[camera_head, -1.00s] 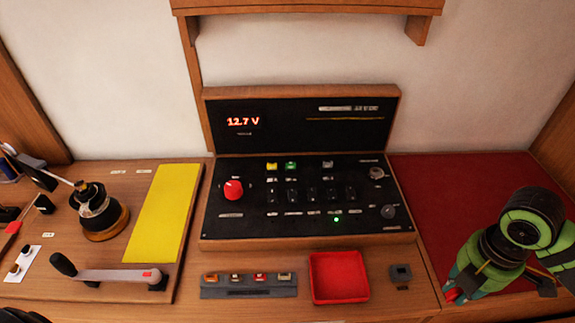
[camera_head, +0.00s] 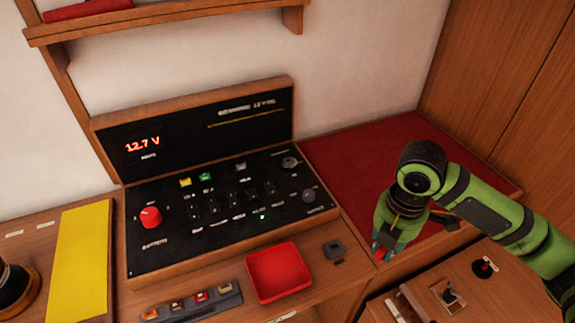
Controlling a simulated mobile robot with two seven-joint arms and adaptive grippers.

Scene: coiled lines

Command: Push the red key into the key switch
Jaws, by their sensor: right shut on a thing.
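My right gripper (camera_head: 384,250) points down over the front part of the red mat at the right. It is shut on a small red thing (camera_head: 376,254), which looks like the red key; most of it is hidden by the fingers. The black control panel (camera_head: 160,258) stands left of the gripper. Two round grey fittings sit at its right end, an upper one (camera_head: 290,162) and a lower one (camera_head: 308,195). I cannot tell for sure which is the key switch. The gripper is clear of both. My left gripper is out of view.
A red tray (camera_head: 278,274), a small dark block (camera_head: 334,250) and a strip of coloured fuses (camera_head: 190,301) lie before the panel. The red mat (camera_head: 345,150) is mostly bare. Lower right is a surface with a red-and-black knob (camera_head: 485,268) and a small lever (camera_head: 449,296).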

